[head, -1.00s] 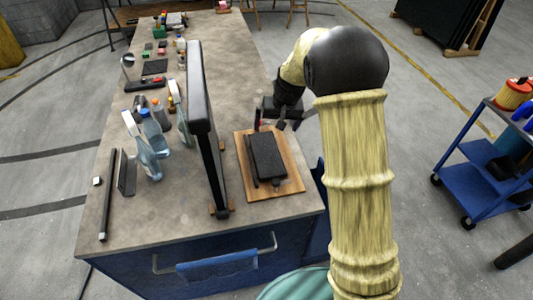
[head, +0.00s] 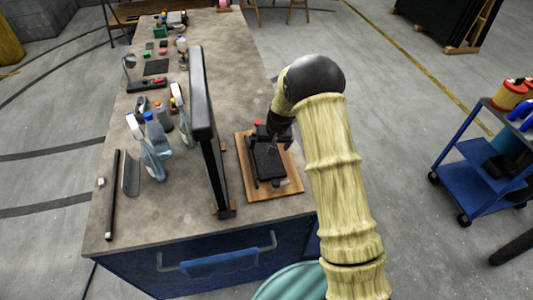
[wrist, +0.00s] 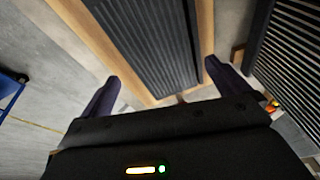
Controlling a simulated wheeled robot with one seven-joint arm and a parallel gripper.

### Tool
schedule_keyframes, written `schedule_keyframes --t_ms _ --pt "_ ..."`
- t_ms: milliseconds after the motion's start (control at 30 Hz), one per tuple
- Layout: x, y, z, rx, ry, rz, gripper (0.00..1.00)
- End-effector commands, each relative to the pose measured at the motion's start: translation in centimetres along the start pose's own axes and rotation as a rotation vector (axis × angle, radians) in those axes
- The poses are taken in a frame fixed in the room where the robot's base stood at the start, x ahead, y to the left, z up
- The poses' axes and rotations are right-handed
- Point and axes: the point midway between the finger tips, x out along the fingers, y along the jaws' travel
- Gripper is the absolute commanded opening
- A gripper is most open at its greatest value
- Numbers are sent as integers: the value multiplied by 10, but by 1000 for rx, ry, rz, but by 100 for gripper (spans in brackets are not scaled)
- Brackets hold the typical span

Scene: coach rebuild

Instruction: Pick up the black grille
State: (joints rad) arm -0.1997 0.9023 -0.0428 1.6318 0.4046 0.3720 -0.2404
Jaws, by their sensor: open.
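A black ribbed panel, which I take as the black grille (head: 268,164), lies flat on a wooden board (head: 292,186) near the bench's front right corner. In the wrist view the grille (wrist: 140,42) runs up out of the picture, with the wooden board (wrist: 206,30) showing along its sides. My gripper (head: 268,142) is over the far part of the grille and hides some of it. In the wrist view my gripper (wrist: 162,70) has its fingers apart, one on each side of the grille's near end. I cannot tell the height gap.
A tall black upright panel (head: 201,95) stands just left of the board; its slatted face (wrist: 292,45) shows at right in the wrist view. Spray bottles (head: 152,150) and a dark bar (head: 112,195) are farther left. A blue cart (head: 480,170) stands right. Floor between is clear.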

Motion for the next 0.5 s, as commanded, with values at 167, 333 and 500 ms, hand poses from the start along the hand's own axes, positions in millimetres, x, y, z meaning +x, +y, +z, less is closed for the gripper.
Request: schedule_keyframes --t_ms 167,333,500 --pt "4 0 0 0 0 0 100" --pt "4 0 0 0 0 0 100" --pt "9 0 0 1 -2 0 100"
